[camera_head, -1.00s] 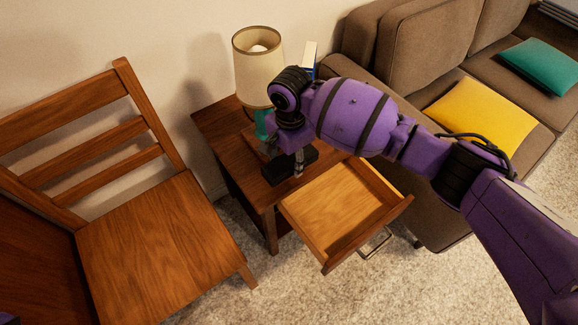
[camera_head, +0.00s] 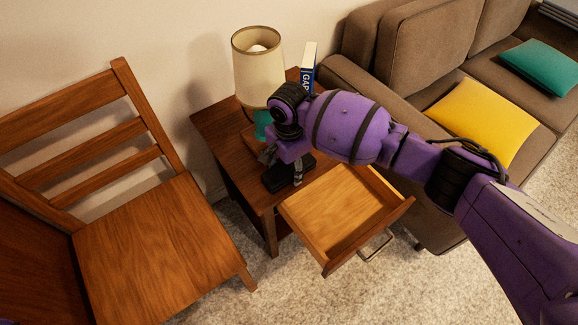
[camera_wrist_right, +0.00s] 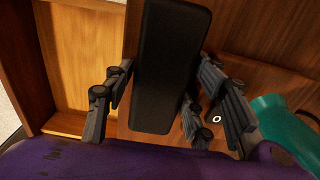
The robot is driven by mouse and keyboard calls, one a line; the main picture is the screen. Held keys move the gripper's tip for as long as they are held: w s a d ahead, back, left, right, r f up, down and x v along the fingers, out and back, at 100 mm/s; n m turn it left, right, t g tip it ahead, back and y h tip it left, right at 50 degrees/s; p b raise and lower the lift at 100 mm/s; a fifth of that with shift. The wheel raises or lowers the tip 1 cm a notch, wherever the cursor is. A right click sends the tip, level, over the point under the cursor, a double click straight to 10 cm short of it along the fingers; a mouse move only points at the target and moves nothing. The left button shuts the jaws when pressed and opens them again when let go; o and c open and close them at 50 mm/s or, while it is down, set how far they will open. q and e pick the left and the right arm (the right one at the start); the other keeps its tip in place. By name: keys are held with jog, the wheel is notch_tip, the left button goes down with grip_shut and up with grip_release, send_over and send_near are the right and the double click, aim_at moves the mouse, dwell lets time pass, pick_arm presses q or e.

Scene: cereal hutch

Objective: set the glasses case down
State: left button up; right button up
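The black glasses case (camera_head: 277,181) lies on the side table (camera_head: 228,128), near its front edge beside the open drawer. My right gripper (camera_head: 283,168) is over the case with its fingers spread. My left gripper is not in view.
The open drawer (camera_head: 335,205) is empty and juts out in front. A lamp (camera_head: 257,70) and an upright book (camera_head: 308,68) stand at the table's back. A wooden chair (camera_head: 150,240) is at left, a sofa (camera_head: 400,50) at right.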

aim_at(289, 167)
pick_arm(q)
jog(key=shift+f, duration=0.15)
pick_arm(e)
jog(key=shift+w+r, duration=0.1)
jog(key=shift+r, duration=0.05)
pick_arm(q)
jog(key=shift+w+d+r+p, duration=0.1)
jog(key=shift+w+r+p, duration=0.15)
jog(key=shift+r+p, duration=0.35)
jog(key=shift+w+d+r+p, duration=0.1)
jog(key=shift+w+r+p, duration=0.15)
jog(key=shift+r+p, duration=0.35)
pick_arm(e)
notch_tip(289, 167, up, 12)
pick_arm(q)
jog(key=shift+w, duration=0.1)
